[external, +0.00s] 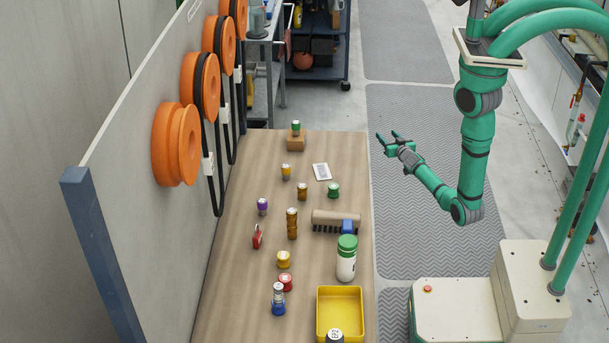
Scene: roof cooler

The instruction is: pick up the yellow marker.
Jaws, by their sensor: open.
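No plainly pen-shaped yellow marker can be made out in the external view. A small upright yellow cylinder with a pale top (286,171) stands on the far half of the wooden table, left of a white card. A short, wider yellow piece (284,259) stands nearer the camera, behind a red one. I cannot tell which of these is the yellow marker. My gripper (388,138) is open and empty, held out beyond the table's right edge. Its fingers point toward the left, apart from everything on the table.
The far right tabletop is clear.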

